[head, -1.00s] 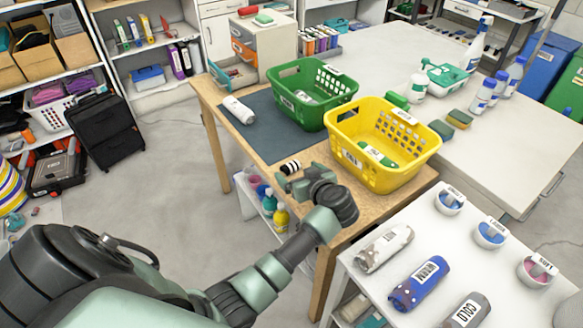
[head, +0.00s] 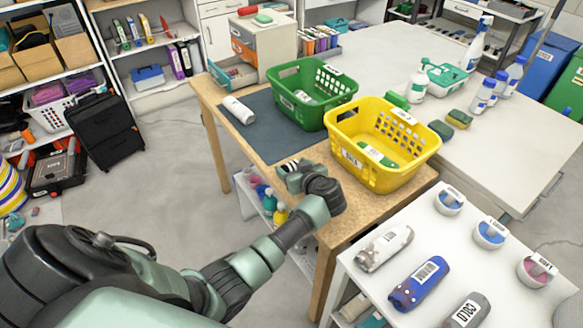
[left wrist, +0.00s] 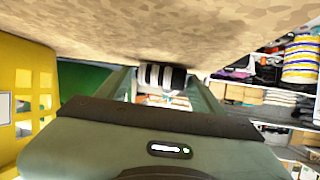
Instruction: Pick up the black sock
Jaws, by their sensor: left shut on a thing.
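The black sock (head: 292,163) is a small roll with black and white bands, at the near edge of the wooden table (head: 333,158), left of the yellow basket (head: 370,172). My left gripper (head: 287,169) is shut on it and largely hides it in the head view. In the left wrist view the banded sock (left wrist: 160,77) sits between the two fingers of my gripper (left wrist: 160,84), close to the table surface. I cannot tell if it still touches the table. My right gripper is not in view.
A green basket (head: 284,105) stands behind on the dark mat (head: 262,137), with a white roll (head: 238,109) to its left. A white side table (head: 455,255) at the lower right holds labelled rolls and small bowls. The floor at the left is open.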

